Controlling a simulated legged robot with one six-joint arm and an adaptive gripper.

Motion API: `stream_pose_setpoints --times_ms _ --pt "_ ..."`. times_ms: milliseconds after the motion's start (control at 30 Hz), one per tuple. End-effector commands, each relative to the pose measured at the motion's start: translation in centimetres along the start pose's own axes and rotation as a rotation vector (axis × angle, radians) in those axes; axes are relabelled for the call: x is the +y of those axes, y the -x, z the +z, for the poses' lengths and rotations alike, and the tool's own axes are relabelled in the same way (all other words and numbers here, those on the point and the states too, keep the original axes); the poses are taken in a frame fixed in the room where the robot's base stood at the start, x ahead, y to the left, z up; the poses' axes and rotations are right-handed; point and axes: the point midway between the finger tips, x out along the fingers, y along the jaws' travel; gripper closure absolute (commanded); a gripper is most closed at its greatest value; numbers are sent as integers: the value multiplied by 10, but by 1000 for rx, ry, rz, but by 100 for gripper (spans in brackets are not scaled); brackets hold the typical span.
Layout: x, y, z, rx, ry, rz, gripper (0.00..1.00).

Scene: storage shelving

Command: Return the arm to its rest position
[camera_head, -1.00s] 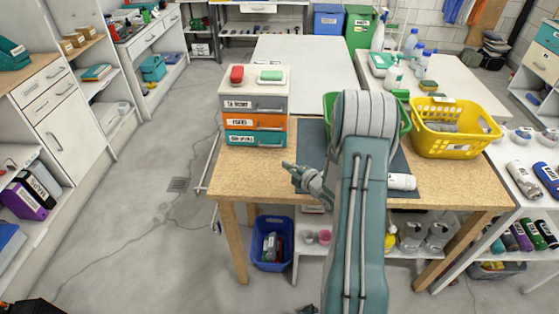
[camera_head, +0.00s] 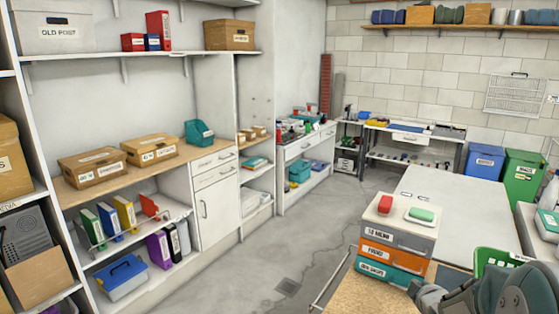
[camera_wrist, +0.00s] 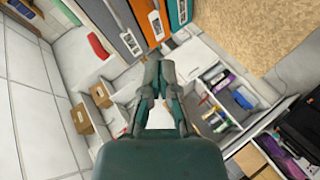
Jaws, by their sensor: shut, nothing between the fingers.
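My gripper (camera_wrist: 158,75) is in the middle of the wrist view, its two dark teal fingers drawn together with nothing between them. In the head view only part of my arm shows, at the lower right corner, beside the drawer unit (camera_head: 398,248). The arm hides part of the wooden table (camera_head: 372,292) there. In the wrist view the drawer unit (camera_wrist: 130,33) appears at the top, beyond the fingertips. I cannot tell the exact gap between them.
A red item (camera_head: 385,204) and a green item (camera_head: 421,214) lie on the drawer unit. Wall shelves on the left hold cardboard boxes (camera_head: 150,149), binders and a blue toolbox (camera_head: 122,277). The grey floor (camera_head: 262,262) between shelves and table is mostly clear. A green basket (camera_head: 495,260) stands at right.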

Motion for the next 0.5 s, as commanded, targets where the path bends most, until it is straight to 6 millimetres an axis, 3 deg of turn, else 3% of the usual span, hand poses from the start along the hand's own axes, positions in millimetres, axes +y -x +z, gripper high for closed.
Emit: stream_pose_setpoints --times_ms 33,200,500 --pt "7 14 -12 -26 -42 -5 100" --pt "12 62 -38 -129 -231 -50 100" --pt "-11 161 -79 -274 -594 -160 100"
